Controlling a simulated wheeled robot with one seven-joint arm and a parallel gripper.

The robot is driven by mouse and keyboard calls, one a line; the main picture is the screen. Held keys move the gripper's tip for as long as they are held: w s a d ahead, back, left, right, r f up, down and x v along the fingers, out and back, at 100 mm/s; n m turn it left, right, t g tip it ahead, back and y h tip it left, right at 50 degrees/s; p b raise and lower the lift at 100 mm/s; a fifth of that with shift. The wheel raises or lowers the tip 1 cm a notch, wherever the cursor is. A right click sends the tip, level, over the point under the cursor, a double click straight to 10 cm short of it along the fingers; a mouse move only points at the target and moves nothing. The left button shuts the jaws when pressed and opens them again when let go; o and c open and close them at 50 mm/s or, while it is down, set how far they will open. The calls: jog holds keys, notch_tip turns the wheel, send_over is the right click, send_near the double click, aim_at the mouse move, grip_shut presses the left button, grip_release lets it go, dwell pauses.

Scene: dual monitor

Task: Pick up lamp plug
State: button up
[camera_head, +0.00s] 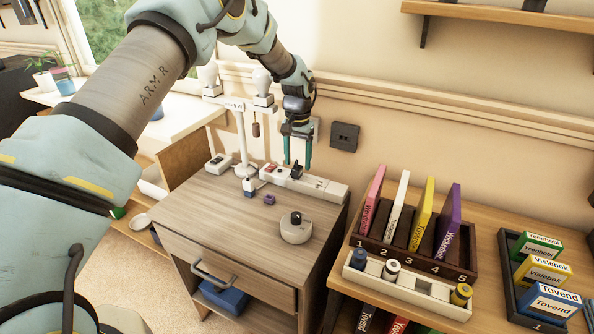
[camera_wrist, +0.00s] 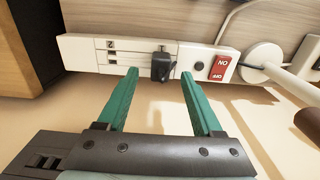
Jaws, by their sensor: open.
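A dark plug (camera_head: 297,169) sits on the white power strip (camera_head: 328,187) on the wooden cabinet. It also shows in the wrist view (camera_wrist: 163,66), on the strip (camera_wrist: 88,53) just beyond my fingertips. I cannot tell for sure that it is the lamp's plug. My gripper (camera_head: 297,160) points down above the strip, its two green fingers apart and empty. In the wrist view the fingertips (camera_wrist: 160,75) lie to either side of the dark plug, with no visible grip on it. The white lamp (camera_head: 240,140) with two bulbs stands left of the strip.
The strip has a red switch (camera_wrist: 219,68). A small white-and-blue piece (camera_head: 249,186) and a purple block (camera_head: 269,200) lie in front of the lamp. A round device with a black knob (camera_head: 295,230) stands nearer. A book rack (camera_head: 370,246) stands right. The cabinet's front left is clear.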

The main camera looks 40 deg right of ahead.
aim_at(297, 167)
jog(key=shift+a+f+p, duration=0.15)
jog(key=shift+f+p, duration=0.15)
jog(key=shift+f, duration=1.35)
grip_shut()
